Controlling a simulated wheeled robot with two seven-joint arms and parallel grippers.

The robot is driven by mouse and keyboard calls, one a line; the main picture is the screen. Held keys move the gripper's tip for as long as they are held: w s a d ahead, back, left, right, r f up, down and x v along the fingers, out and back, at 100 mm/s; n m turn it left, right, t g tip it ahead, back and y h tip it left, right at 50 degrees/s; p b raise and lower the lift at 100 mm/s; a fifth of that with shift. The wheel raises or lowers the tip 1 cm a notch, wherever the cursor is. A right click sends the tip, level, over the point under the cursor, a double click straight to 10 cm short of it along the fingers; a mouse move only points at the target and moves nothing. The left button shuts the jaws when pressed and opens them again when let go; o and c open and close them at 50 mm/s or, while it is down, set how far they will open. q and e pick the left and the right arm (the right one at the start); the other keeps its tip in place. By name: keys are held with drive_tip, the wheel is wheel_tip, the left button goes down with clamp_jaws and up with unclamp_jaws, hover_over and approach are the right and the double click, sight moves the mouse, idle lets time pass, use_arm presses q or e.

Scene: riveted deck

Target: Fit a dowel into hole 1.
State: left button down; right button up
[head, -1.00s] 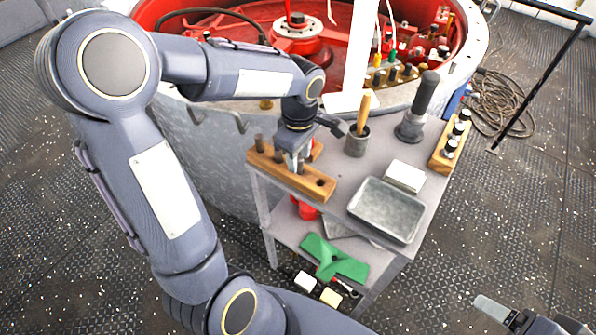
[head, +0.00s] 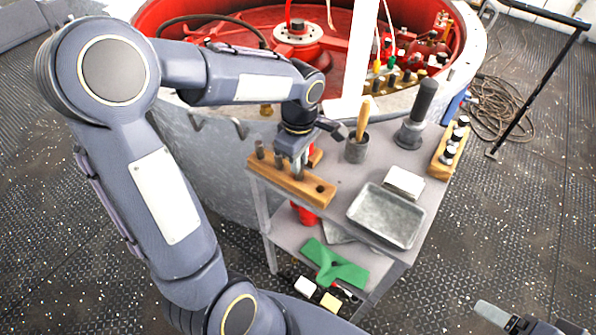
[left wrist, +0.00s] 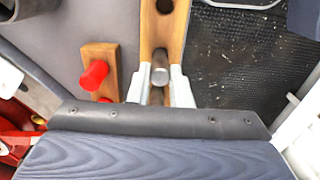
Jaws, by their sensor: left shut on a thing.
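A long wooden block (head: 312,188) lies along the left edge of the grey cart top. Two grey dowels (head: 259,149) stand in its left part, and an open hole (head: 320,188) shows near its right end. My left gripper (head: 297,170) points down over the block between them. In the left wrist view its pale fingers (left wrist: 160,88) are shut on a grey dowel (left wrist: 160,74), with the block (left wrist: 160,35) beneath. I cannot tell how deep this dowel sits. No hole numbers are readable. Part of my right gripper (head: 492,313) shows at bottom right; its jaw state is unclear.
A small block with red pegs (left wrist: 95,74) lies beside the long block. A cup with a wooden handle (head: 356,149), a dark-handled tool (head: 417,115), a white block (head: 404,182), a metal tray (head: 386,217) and a capped-peg rack (head: 449,150) occupy the cart.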

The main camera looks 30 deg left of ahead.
use_arm(q)
drive_tip(key=shift+r+p, duration=1.65)
drive_tip(key=shift+r, duration=0.6)
